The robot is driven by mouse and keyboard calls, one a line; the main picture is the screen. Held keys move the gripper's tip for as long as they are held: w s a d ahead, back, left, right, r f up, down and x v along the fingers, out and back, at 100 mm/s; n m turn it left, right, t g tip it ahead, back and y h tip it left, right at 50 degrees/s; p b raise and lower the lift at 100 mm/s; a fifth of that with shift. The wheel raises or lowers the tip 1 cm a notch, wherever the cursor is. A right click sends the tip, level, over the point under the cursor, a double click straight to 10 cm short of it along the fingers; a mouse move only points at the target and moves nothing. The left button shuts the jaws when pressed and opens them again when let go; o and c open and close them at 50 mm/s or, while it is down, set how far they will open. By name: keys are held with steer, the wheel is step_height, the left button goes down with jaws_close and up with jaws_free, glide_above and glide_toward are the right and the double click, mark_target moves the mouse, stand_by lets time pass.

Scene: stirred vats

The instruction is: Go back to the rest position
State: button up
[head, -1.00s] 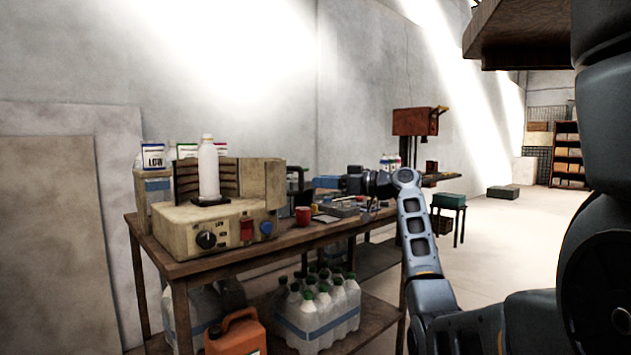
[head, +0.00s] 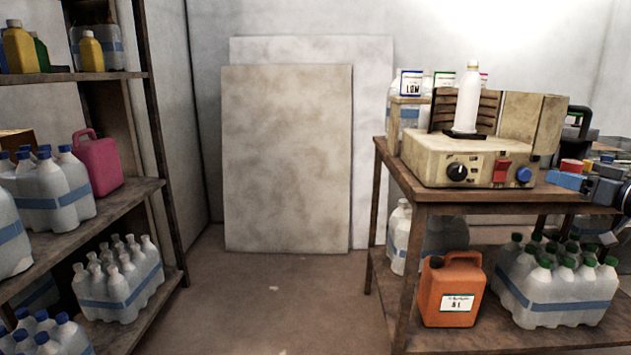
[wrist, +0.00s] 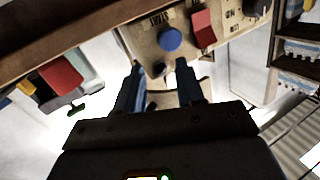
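My gripper (wrist: 158,68) shows in the wrist view with its two blue fingers apart and nothing seen between them. Beyond the fingertips is the front panel of the cream machine (wrist: 145,38), with a blue knob (wrist: 169,40) and a red switch (wrist: 203,27). In the head view the cream machine (head: 432,172) stands on the wooden table (head: 500,196), with a white bottle (head: 468,98) upright on its dark plate. Part of my gripper (head: 566,181) shows at the right edge, to the right of the machine; most of my arm is out of frame.
Shelves (head: 125,192) with bottle packs and a pink canister (head: 97,162) stand at the left. Two panels (head: 288,160) lean on the back wall. An orange jerrycan (head: 450,290) and a bottle pack (head: 560,290) sit on the table's lower shelf. Floor between shelves and table is clear.

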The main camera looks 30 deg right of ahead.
steer(key=w+a+f+m+g+h, duration=0.1)
steer(key=w+a+f+m, duration=0.15)
steer(key=a+f, duration=0.7)
steer(key=w+a+f+m+g, duration=0.1)
steer(key=w+a+f, duration=0.2)
steer(key=a+f, duration=0.65)
steer(key=s+a+f+g, duration=0.1)
steer(key=s+a+f, duration=0.45)
steer(key=a, duration=0.45)
steer(key=s+a+f+g, duration=0.1)
steer(key=s+a+f, duration=0.45)
steer(key=a, duration=0.55)
steer(key=s+a+r+n, duration=0.2)
steer(key=s+a+n, duration=0.1)
steer(key=s+a, duration=0.9)
steer(key=s+a+r+n+t+y, duration=0.2)
steer(key=s+a+r+n+y, duration=0.2)
steer(key=s+r, duration=0.65)
step_height(320, 180, up, 18)
steer(key=p, duration=1.9)
steer(key=shift+s+d+f, duration=0.15)
steer(key=shift+s+f, duration=0.05)
steer(key=shift+s, duration=0.2)
